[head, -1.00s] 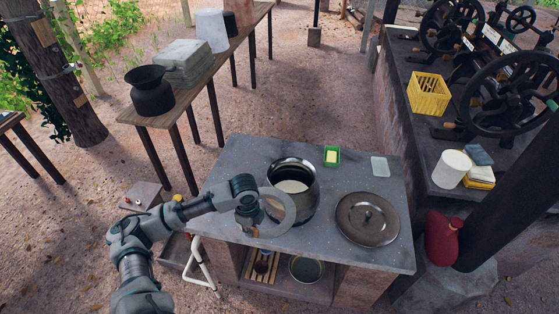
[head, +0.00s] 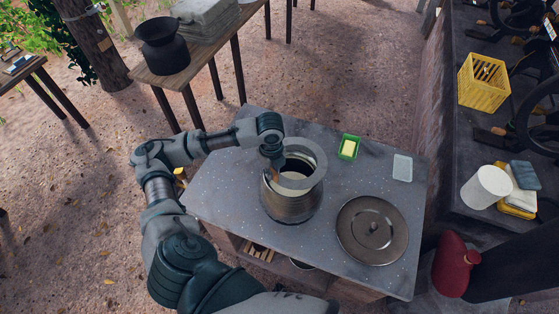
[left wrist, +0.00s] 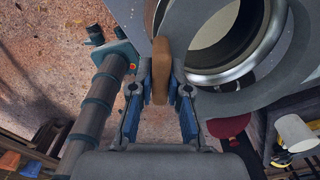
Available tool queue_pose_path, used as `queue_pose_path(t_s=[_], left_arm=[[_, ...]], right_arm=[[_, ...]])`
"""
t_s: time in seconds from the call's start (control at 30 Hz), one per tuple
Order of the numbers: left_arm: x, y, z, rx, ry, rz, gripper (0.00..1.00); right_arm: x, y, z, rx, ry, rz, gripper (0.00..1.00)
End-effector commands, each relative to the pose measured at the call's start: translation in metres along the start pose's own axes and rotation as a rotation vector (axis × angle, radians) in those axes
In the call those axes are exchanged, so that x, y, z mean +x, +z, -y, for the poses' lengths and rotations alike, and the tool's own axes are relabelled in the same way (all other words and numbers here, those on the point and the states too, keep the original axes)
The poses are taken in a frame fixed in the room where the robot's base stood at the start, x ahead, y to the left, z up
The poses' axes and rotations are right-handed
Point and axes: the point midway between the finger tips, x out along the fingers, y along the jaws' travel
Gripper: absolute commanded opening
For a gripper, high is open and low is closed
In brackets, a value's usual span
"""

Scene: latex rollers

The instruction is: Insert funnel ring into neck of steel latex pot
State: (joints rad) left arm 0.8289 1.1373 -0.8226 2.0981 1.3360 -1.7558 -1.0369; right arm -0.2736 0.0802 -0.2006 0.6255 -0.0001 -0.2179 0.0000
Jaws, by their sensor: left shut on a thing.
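The steel latex pot (head: 290,208) stands upright on the grey speckled table. The grey funnel ring (head: 320,162) is over the pot's mouth, overlapping its neck in the head view; I cannot tell whether it touches the rim. My left gripper (head: 277,172) is at the ring's left side, shut on its brown handle. In the left wrist view, the fingers (left wrist: 160,105) close on the brown handle (left wrist: 161,70). There the pot's shiny rim (left wrist: 245,70) shows through the ring's opening, off-centre. My right gripper is out of view.
The round steel lid (head: 372,230) lies right of the pot on the grey table (head: 225,190). A bench with a yellow crate (head: 484,82) is at the right.

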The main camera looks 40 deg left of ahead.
Motion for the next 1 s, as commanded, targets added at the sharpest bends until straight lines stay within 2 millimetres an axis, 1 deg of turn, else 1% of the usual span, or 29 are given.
queue_pose_path(t_s=[0.2,0.3,0.37,0.47,0.5,0.6,0.7,0.83,1.0], left_arm=[[0.003,0.006,0.003,-0.003,0.002,-0.005,0.00],[0.003,0.008,0.004,-0.003,0.002,-0.006,0.00],[0.002,0.008,0.004,-0.003,-0.001,-0.006,0.00],[0.002,0.007,0.004,-0.003,-0.011,-0.007,0.00],[0.009,0.006,0.004,-0.003,-0.010,-0.007,0.00],[0.021,0.005,0.003,-0.003,-0.009,-0.006,0.00],[0.030,0.003,0.004,-0.003,-0.010,-0.003,0.00],[0.039,0.002,0.004,-0.003,-0.010,-0.003,0.00],[0.044,0.004,0.005,-0.003,-0.012,-0.004,0.00]], right_arm=[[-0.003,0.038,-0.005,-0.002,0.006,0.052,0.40],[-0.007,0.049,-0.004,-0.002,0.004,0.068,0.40],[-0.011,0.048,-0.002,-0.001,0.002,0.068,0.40],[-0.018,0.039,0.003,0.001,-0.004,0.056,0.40],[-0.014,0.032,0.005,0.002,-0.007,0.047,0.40],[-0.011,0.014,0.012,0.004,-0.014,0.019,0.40],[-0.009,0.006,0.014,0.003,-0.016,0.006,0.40],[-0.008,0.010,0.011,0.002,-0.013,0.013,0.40],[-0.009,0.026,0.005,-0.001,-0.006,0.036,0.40]])
